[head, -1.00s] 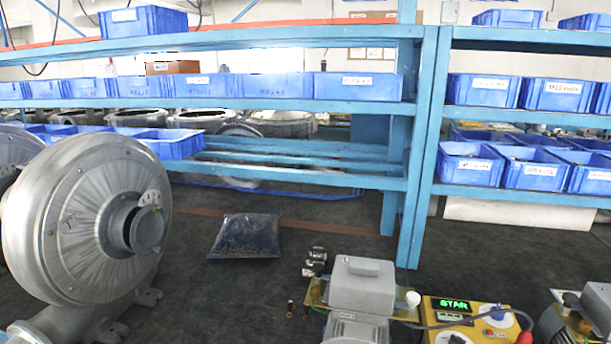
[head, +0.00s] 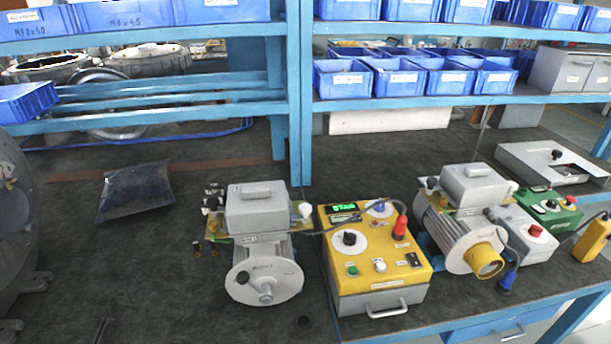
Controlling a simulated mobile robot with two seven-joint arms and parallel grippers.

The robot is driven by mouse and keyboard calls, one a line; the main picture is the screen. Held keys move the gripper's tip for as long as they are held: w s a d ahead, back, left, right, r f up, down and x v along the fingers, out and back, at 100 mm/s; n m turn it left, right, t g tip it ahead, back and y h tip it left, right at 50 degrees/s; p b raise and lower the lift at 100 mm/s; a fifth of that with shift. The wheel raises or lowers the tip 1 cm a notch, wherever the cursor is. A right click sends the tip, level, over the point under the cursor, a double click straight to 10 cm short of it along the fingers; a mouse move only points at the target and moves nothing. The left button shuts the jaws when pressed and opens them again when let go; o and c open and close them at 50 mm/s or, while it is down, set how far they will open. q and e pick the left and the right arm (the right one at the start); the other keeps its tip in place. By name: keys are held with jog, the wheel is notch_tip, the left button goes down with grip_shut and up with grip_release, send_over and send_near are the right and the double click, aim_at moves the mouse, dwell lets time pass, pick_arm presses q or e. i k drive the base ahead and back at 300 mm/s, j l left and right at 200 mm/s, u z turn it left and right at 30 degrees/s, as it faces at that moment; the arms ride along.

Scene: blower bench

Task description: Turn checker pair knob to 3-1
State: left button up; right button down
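The checker is a yellow-topped grey box (head: 335,272) on the dark bench in the head view, with a lit green display (head: 344,208). A black knob (head: 349,238) sits on a white round dial on its top left; I take this for the pair knob, but its markings are too small to read. Neither of my grippers is in view.
A grey motor (head: 257,215) stands left of the checker, and another motor with a yellow cap (head: 484,262) stands right. A dark bag (head: 137,190) lies at left. Blue shelving (head: 296,100) stands behind. Front-left bench surface is mostly clear.

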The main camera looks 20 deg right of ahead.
aim_at(380, 208)
jog(key=k+l+z, duration=0.1)
jog(key=z, duration=0.35)
jog(key=l+z, duration=0.25)
jog(key=z, duration=0.25)
jog(key=k, duration=0.05)
